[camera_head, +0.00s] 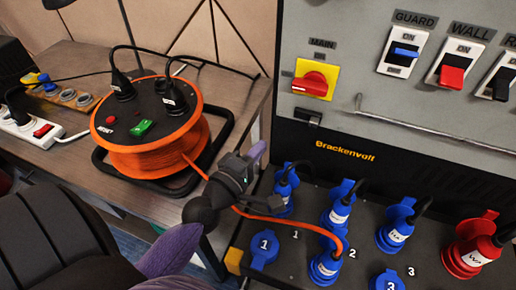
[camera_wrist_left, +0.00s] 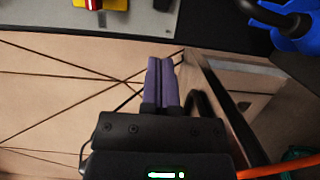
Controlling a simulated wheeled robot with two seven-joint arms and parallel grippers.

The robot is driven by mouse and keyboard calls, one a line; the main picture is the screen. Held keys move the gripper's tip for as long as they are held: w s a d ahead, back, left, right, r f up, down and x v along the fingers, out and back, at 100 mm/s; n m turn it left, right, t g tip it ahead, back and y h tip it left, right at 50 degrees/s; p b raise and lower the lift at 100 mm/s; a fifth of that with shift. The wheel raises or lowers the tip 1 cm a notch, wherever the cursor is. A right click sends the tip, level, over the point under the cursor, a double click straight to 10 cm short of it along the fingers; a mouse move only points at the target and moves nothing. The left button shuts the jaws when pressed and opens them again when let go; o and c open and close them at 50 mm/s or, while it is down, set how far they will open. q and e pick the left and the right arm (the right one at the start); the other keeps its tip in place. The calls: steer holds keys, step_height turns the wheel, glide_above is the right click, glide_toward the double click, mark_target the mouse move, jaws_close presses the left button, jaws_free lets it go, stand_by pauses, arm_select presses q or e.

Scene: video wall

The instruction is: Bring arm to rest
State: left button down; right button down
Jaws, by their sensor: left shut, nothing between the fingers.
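My left arm comes in from the lower left in the head view. Its gripper (camera_head: 257,152) hangs in front of the table edge and the socket panel, between the orange cable reel (camera_head: 150,150) and the blue plugs. In the left wrist view the two purple fingers (camera_wrist_left: 161,82) lie side by side, shut, with nothing between them. The orange cable runs from the reel, passes behind the gripper, and ends at a blue plug (camera_head: 325,268) on the socket panel. My right gripper is not in view.
The control panel has a red main knob (camera_head: 315,83), a blue guard switch (camera_head: 404,53), a red wall switch (camera_head: 452,76) and a metal rail (camera_head: 430,130). Blue sockets and a red plug (camera_head: 468,250) fill the lower right. A white power strip (camera_head: 35,125) lies on the wooden table (camera_head: 70,185).

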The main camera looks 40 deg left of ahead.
arm_select(q)
steer(key=s+d+f+m+g+h, duration=0.1)
steer(key=s+d+f+m+g, duration=0.2)
steer(key=m, duration=0.3)
steer(key=s+d+f+m+g+h, duration=0.1)
steer(key=s+d+f+m+g, duration=0.2)
steer(key=s+m+g, duration=0.2)
steer(key=s+d+f+m+g, duration=0.3)
steer(key=s+m+g, duration=0.1)
steer(key=s+m, duration=0.1)
steer(key=shift+s+d+f+m+h, duration=0.15)
steer(key=shift+d+m+h, duration=0.25)
steer(key=shift+m, duration=0.4)
steer(key=s+a+m+g+y, duration=0.2)
steer(key=s+g, duration=0.1)
steer(key=s, duration=0.2)
steer(key=s+a+f+g+y, duration=0.1)
steer(key=s+f, duration=0.1)
steer(key=f, duration=0.7)
steer(key=s+a+f+g, duration=0.1)
steer(key=s+f, duration=0.2)
steer(key=f, duration=0.7)
steer(key=s+a+f, duration=0.2)
steer(key=s+f, duration=0.2)
steer(key=s, duration=0.3)
steer(key=s+a+f+m+g, duration=0.1)
steer(key=s+a+f, duration=0.2)
steer(key=s+f, duration=0.2)
steer(key=shift+s+g+y, duration=0.3)
steer(key=shift+s, duration=0.95)
